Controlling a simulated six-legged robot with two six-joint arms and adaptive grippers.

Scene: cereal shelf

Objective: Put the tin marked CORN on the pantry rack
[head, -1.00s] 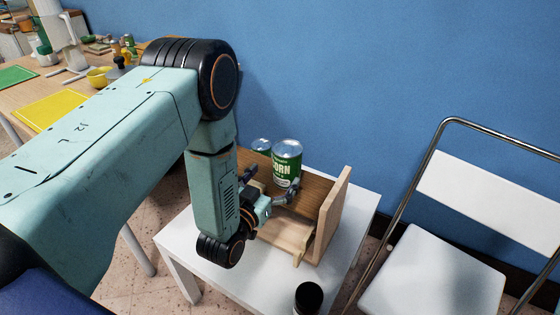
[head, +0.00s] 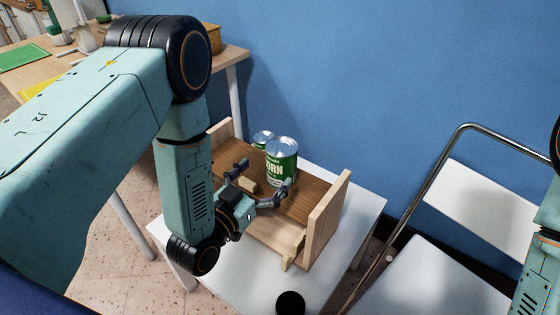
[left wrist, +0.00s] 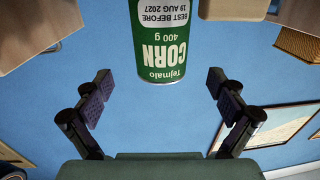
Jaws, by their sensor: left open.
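The tin marked CORN (head: 281,160) has a green and white label and a silver top. It stands upright on the wooden pantry rack (head: 328,222), on the small white table. In the left wrist view the tin (left wrist: 162,45) appears upside down, between and beyond the fingertips. My left gripper (head: 262,178) is open and empty, just in front of the tin, with a gap to it. Both fingers show apart in the left wrist view (left wrist: 160,85). A second green tin (head: 263,138) stands behind, partly hidden. My right gripper is out of view.
The rack has raised wooden sides, and a small wooden block (head: 247,184) lies near the fingers. A dark round-topped object (head: 290,302) is at the white table's (head: 359,218) front edge. A white folding chair (head: 440,285) stands right. A wooden worktable (head: 228,60) is back left.

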